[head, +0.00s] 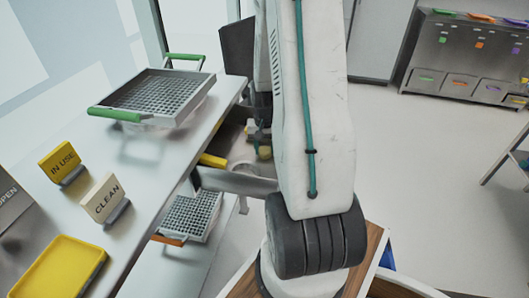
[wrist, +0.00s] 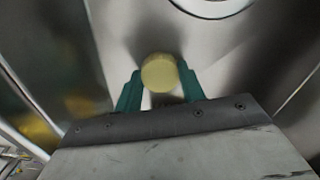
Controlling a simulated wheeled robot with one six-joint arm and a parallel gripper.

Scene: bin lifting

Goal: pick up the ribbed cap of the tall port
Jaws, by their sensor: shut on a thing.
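In the wrist view a round, pale yellow cap (wrist: 158,76) shows end-on between the two teal fingers of my gripper (wrist: 159,70). The fingers are shut on its sides. Its ribs cannot be made out, and the port below it is hidden from this view. In the head view my arm covers much of the spot. A small yellowish piece (head: 265,153) shows just left of the arm, low beside the bench, but I cannot tell whether it is the cap.
Brushed metal surrounds the cap, with a round opening (wrist: 212,5) at the top. At left in the head view stands a bench with a green-handled mesh basket (head: 160,95), a yellow tray (head: 60,268) and signs. A second basket (head: 190,217) sits lower.

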